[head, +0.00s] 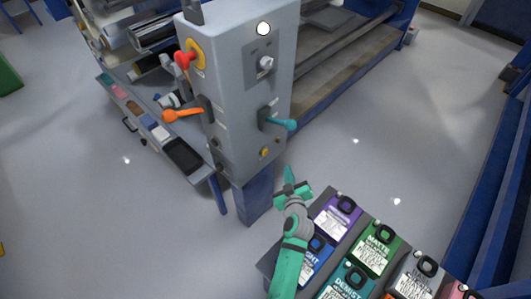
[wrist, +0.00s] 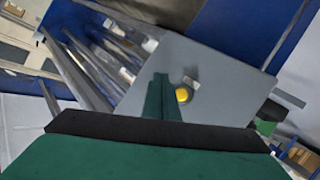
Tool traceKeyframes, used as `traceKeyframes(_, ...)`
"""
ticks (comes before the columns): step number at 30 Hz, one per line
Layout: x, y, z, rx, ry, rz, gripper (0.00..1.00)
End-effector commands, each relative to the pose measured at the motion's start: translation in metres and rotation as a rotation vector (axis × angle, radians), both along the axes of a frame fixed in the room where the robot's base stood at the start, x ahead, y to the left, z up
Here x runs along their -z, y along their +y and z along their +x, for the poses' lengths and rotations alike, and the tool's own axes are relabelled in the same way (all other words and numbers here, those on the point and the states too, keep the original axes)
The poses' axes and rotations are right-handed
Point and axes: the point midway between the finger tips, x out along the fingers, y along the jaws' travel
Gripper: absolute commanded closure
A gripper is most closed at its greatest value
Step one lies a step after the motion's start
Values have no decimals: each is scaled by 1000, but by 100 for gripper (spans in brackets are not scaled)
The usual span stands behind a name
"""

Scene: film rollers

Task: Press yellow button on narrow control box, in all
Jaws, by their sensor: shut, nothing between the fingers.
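The grey narrow control box (head: 240,90) stands upright on a blue post in the head view. Its small round yellow button (head: 264,152) is low on its right-hand face, below a teal lever. In the wrist view the yellow button (wrist: 183,95) shows just right of the finger tips, on the grey panel (wrist: 215,75). My green gripper (head: 289,178) is shut and empty, below and slightly right of the button in the head view. The fingers (wrist: 164,85) point towards the panel in the wrist view. I cannot tell whether they touch it.
The box also bears a teal lever (head: 281,123), an orange lever (head: 183,115), a red knob (head: 185,59) and a grey switch (head: 266,64). Several labelled containers stand in a rack (head: 270,265) at the lower right. Open floor (head: 380,150) lies to the right.

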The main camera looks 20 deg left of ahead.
Motion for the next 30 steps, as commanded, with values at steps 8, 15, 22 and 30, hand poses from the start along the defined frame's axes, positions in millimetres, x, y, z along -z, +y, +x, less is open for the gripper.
traceKeyframes(8, -1, 30, 10, -2, -1, 0, 100)
traceKeyframes(15, -1, 57, 21, -2, -1, 0, 100)
traceKeyframes(22, 0, 74, 27, -1, -1, 0, 100)
traceKeyframes(30, 0, 79, 29, 1, -1, 1, 100)
